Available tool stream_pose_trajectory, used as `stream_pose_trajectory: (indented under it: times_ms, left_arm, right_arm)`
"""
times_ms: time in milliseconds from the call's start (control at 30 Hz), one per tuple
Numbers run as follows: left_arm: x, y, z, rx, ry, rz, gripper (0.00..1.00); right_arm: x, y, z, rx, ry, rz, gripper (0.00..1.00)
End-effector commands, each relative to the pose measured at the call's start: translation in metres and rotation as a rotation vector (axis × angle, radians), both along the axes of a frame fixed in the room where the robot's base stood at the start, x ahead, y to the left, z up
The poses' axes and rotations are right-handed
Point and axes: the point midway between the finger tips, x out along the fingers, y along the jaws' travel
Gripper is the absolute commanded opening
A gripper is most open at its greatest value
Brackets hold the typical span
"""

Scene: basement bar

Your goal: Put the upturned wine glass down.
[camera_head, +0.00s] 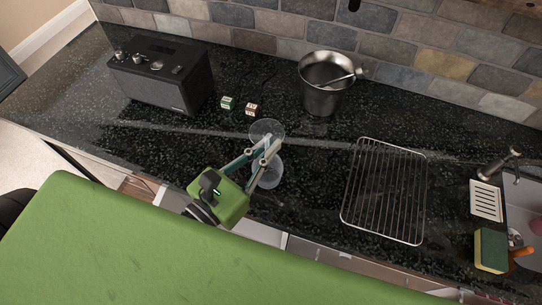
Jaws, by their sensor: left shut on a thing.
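The wine glass (269,173) is clear and upturned. Its round foot (266,129) is at the top and its bowl is below, over the black stone counter. My left gripper (268,148) is shut on the glass between foot and bowl, with its fingers on either side of the stem. The fingers hide part of the stem. I cannot tell whether the rim touches the counter. My right gripper is not in view.
A wire rack (385,190) lies right of the glass. A sponge (491,250) and sink (526,215) are far right. Counter between glass and rack is clear.

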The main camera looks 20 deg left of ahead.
Motion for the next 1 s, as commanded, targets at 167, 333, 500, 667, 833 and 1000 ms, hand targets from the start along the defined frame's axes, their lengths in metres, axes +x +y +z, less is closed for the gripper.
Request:
stream_pose_trajectory:
  times_ms: [167, 333, 500, 667, 833, 1000]
  left_arm:
    - [0.010, -0.004, -0.012, 0.000, -0.001, 0.002, 0.00]
    - [0.011, -0.005, -0.041, 0.001, 0.001, 0.001, 0.00]
    - [0.011, -0.005, -0.046, 0.000, 0.000, 0.001, 0.00]
    - [0.011, -0.005, -0.045, -0.001, 0.000, 0.001, 0.00]
    - [0.011, -0.005, -0.049, -0.001, 0.001, 0.001, 0.09]
    - [0.011, -0.005, -0.048, -0.001, 0.001, 0.001, 0.23]
  right_arm:
    - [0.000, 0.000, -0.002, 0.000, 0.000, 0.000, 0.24]
    - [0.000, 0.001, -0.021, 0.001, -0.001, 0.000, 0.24]
    - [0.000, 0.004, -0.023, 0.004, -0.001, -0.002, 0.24]
    - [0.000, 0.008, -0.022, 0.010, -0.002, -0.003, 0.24]
    - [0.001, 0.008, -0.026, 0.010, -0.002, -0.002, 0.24]
    - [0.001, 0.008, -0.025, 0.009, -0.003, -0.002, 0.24]
